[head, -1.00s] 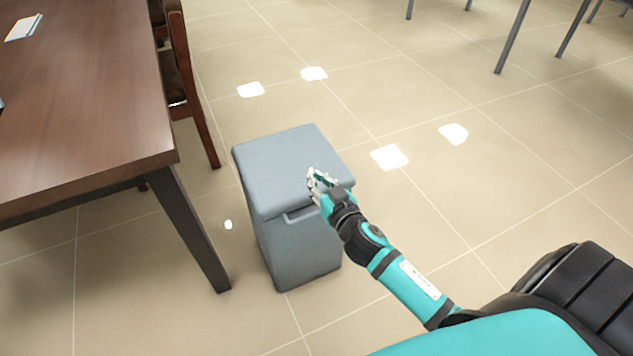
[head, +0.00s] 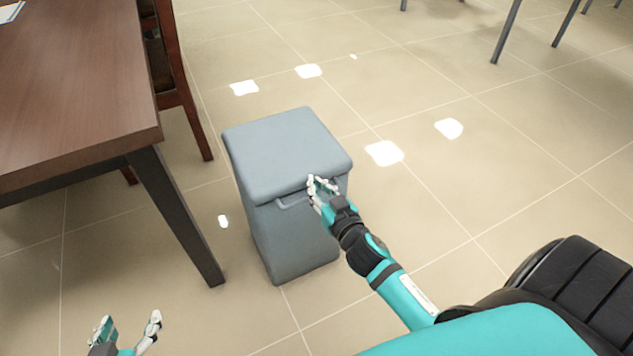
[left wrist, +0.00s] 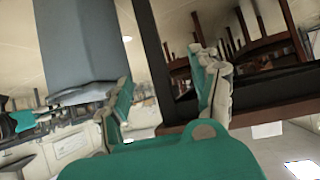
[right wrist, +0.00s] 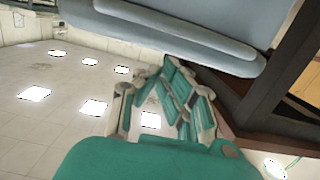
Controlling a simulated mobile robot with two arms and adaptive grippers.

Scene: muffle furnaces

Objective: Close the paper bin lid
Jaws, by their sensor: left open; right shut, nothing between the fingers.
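The grey paper bin (head: 285,240) stands on the tiled floor beside the table. Its lid (head: 280,150) lies over the top; whether a small gap remains at the front edge I cannot tell. My right gripper (head: 321,187) is shut and empty at the front right edge of the lid, close to the handle strip (head: 292,200); contact is unclear. In the right wrist view the bin's lip (right wrist: 200,45) crosses above the fingers (right wrist: 165,100). My left gripper (head: 128,330) is open and empty, low at the left. The bin (left wrist: 80,40) also shows in the left wrist view.
A brown wooden table (head: 70,90) with a dark leg (head: 178,215) stands close left of the bin. A wooden chair (head: 185,90) is behind it. The floor right of the bin is clear, with bright light patches.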

